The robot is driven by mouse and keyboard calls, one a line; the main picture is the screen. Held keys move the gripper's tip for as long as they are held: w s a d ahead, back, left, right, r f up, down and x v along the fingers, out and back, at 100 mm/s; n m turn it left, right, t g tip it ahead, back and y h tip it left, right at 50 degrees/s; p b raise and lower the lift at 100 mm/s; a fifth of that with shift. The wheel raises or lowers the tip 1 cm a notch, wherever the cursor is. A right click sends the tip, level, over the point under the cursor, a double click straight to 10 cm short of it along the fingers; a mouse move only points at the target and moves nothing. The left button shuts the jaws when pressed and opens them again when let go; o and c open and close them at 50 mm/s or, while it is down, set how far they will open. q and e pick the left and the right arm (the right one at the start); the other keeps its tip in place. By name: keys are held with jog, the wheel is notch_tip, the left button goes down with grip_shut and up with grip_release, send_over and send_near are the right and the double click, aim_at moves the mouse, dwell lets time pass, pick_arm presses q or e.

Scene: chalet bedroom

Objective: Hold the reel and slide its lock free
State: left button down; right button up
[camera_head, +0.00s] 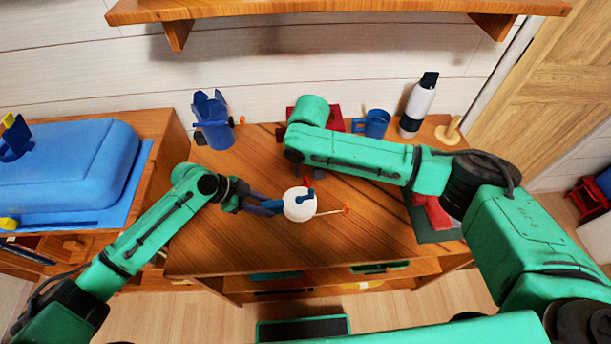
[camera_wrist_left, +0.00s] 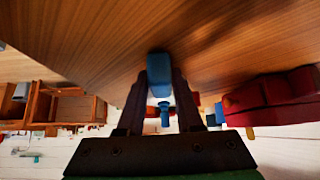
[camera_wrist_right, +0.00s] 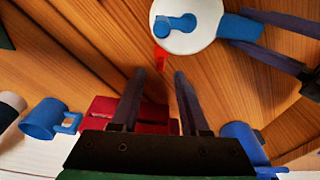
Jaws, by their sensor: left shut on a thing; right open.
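The white round reel (camera_head: 299,207) is over the wooden desk, with a blue handle (camera_wrist_right: 238,27) on one side. A blue two-lobed piece (camera_wrist_right: 176,24) lies on its face. A small red tab (camera_wrist_right: 160,56) sticks out at its rim; whether the tab or the blue piece is the lock, I cannot tell. My left gripper (camera_head: 264,207) is shut on the handle, which also shows between its fingers in the left wrist view (camera_wrist_left: 159,68). My right gripper (camera_wrist_right: 160,73) is open and empty, its fingertips just short of the red tab; the arm mostly hides it in the head view.
A blue holder (camera_head: 212,122), a blue mug (camera_head: 376,123) and a bottle (camera_head: 417,104) stand along the back of the desk. A red object (camera_wrist_right: 101,106) lies behind the right gripper. A shelf (camera_head: 340,6) hangs above. The desk front (camera_head: 230,255) is clear.

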aim_at(305, 178)
jog(key=f, duration=0.5)
jog(key=shift+w+a, duration=0.1)
jog(key=shift+w, duration=0.3)
grip_shut()
jog(key=shift+a+r, duration=0.1)
jog(key=shift+s+a, duration=0.1)
jog(key=shift+a, duration=0.95)
jog(key=shift+o, duration=0.2)
grip_release()
jog(key=shift+d, duration=0.1)
jog(key=shift+s+d+r, duration=0.1)
jog(key=shift+s+r, duration=0.15)
jog(key=shift+r, duration=1.25)
jog(key=shift+s+r, duration=0.2)
jog(key=shift+r, duration=1.25)
